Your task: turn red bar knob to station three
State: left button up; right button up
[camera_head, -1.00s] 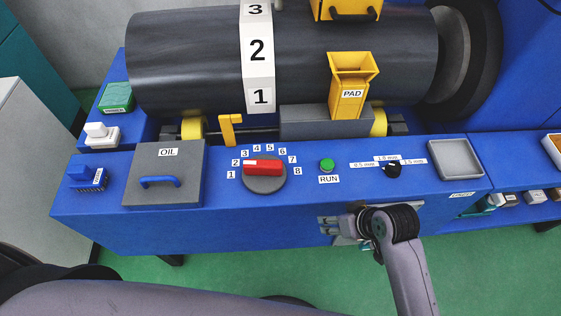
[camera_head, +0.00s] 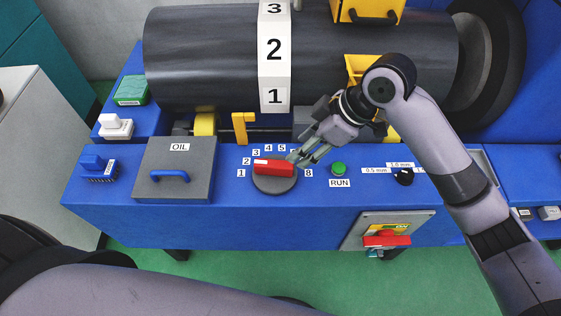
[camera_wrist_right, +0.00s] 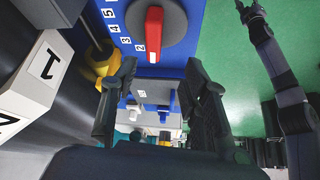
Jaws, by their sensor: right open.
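The red bar knob (camera_head: 273,168) sits on a round grey dial (camera_head: 274,185) on the blue bench top. Its white-marked end is at the left, closest to the label 2 (camera_head: 246,161). My right gripper (camera_head: 299,160) is open and empty, just right of the knob and above the panel, covering some of the higher number labels. In the right wrist view the knob (camera_wrist_right: 153,32) appears beyond the two spread fingers (camera_wrist_right: 160,78), its white end toward me near label 2. Contact with the bar does not show.
The green RUN button (camera_head: 338,168) and a small black knob (camera_head: 404,177) are to the right. The OIL lid (camera_head: 175,180) with its blue handle is to the left. A yellow bracket (camera_head: 240,128) and the dark drum (camera_head: 205,60) stand behind. A red switch (camera_head: 387,240) is on the front.

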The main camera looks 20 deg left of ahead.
jog(key=n+h, duration=0.2)
send_near(281, 163)
jog(key=shift+g, duration=0.3)
jog(key=p+x, duration=0.1)
jog(key=x, duration=0.4)
jog(key=p+x, duration=0.1)
jog(key=x, duration=0.4)
jog(key=shift+w+f, duration=0.1)
jog(key=shift+w, duration=0.1)
jog(key=shift+c, duration=0.4)
jog(key=shift+y, duration=0.3)
grip_shut()
